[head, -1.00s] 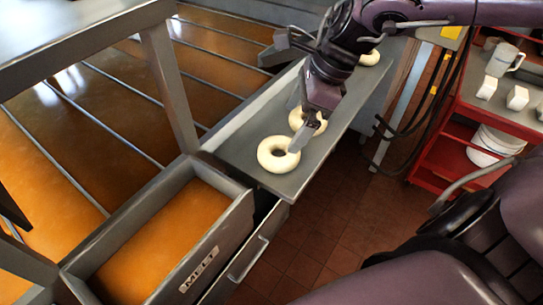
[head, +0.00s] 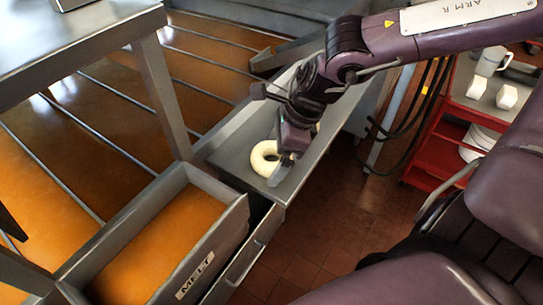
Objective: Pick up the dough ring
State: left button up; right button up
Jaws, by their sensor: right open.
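A pale cream dough ring (head: 261,158) lies flat on the near end of the grey metal tray (head: 229,157). Its right side is hidden behind my right gripper (head: 281,168). The right gripper is open and points down over the right side of the ring. I cannot tell whether a finger is inside the ring's hole or whether it touches the dough. A small cream patch shows just behind the gripper, mostly hidden. My left gripper is not in view.
A trough of orange liquid labelled MELT (head: 165,240) stands in front left of the tray. Wire racks over an orange surface (head: 60,150) lie left, beside a grey frame post (head: 161,95). A red cart (head: 425,160) with a white mug (head: 491,60) stands right, past dark cables.

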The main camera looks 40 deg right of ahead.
jog(key=c, duration=0.9)
jog(key=shift+r, duration=0.1)
